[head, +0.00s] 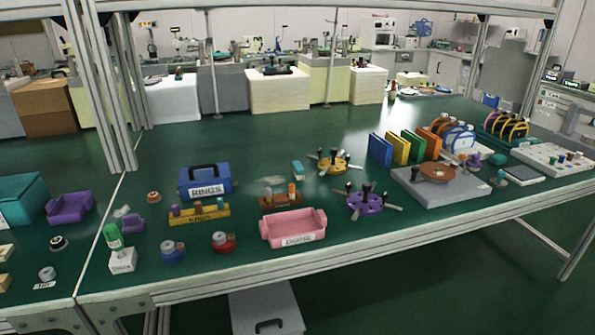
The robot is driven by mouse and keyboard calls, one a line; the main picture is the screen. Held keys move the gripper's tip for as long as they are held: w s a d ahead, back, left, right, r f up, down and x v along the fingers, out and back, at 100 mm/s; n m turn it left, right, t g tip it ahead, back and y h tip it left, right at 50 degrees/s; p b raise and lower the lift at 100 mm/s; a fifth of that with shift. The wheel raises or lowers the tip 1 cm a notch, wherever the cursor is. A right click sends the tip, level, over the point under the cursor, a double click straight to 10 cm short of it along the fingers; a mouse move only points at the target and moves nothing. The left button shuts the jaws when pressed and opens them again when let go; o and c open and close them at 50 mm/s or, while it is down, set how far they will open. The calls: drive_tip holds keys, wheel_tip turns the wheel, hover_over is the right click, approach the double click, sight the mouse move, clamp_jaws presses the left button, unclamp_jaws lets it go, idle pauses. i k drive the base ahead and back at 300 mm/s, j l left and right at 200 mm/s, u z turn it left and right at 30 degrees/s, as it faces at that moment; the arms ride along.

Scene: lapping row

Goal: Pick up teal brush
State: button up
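A small teal, upright piece with a pale side (298,169) stands on the green bench top near the middle, behind the low brown rack (281,200). It may be the teal brush, but it is too small to be sure. A rounded teal thing (497,159) and a smaller teal-topped piece (500,177) sit at the right, near the coloured rings. I cannot tell whether either is a brush. My gripper is not in view.
A blue RINGS toolbox (205,181), a yellow rack (199,215), a pink DONE tray (293,229) and a purple spoked fixture (365,203) crowd the middle. A grey plate with a brown disc (437,172) lies to the right. Aluminium posts (98,90) rise at left.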

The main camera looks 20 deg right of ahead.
sight(299, 170)
drive_tip(key=i+l+u, duration=0.1)
drive_tip(key=l, duration=0.5)
drive_tip(key=i+l+u, duration=0.1)
drive_tip(key=l, duration=0.45)
drive_tip(key=i+l, duration=0.2)
drive_tip(key=l, duration=0.4)
drive_tip(key=i+l+u, duration=0.15)
drive_tip(key=l, duration=0.45)
drive_tip(key=i+l, duration=0.1)
drive_tip(key=i, duration=0.85)
